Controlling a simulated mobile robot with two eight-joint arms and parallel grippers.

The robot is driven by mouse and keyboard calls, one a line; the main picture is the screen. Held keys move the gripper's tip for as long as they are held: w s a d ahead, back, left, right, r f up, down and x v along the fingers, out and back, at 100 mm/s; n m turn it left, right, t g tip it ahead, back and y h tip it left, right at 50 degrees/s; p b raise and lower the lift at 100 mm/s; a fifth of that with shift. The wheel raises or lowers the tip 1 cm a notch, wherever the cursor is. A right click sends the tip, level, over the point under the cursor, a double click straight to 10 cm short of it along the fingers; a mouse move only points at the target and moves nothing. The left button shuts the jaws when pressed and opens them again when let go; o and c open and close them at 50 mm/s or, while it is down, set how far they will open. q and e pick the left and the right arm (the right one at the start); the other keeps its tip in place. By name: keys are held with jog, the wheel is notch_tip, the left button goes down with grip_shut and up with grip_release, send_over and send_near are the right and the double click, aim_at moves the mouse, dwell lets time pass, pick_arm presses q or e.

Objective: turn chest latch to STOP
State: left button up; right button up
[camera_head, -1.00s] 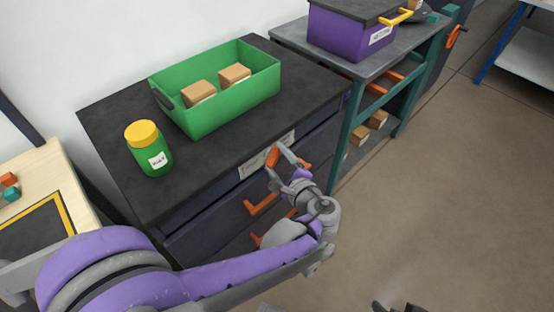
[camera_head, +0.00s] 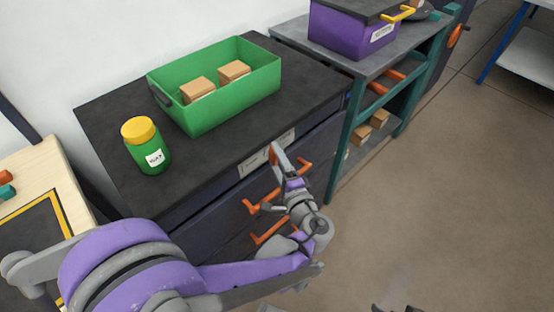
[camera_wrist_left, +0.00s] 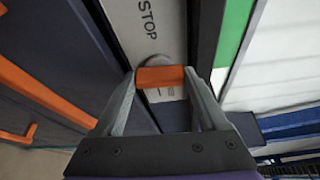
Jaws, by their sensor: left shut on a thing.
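The dark chest (camera_head: 110,165) has a pale label plate (camera_head: 252,164) on its upper front. My left gripper (camera_head: 273,155) is at this plate, its fingers shut on the orange latch, which is mostly hidden by them in the head view. In the left wrist view the orange latch (camera_wrist_left: 160,76) lies crosswise between the fingertips of the left gripper (camera_wrist_left: 163,84), over a round grey pivot. The word STOP shows on the label plate (camera_wrist_left: 130,25) just beyond the latch. The rest of the plate's lettering is largely hidden.
Orange drawer handles (camera_head: 270,232) stick out below the plate, close to my left wrist. A green bin (camera_head: 225,103) with two boxes and a green jar (camera_head: 147,150) stand on the chest. A grey-topped teal stand (camera_head: 345,135) is at right. The floor (camera_head: 440,200) is clear.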

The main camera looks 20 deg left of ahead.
pick_arm(q)
jog(key=shift+n, duration=0.6)
jog(key=o, duration=1.1)
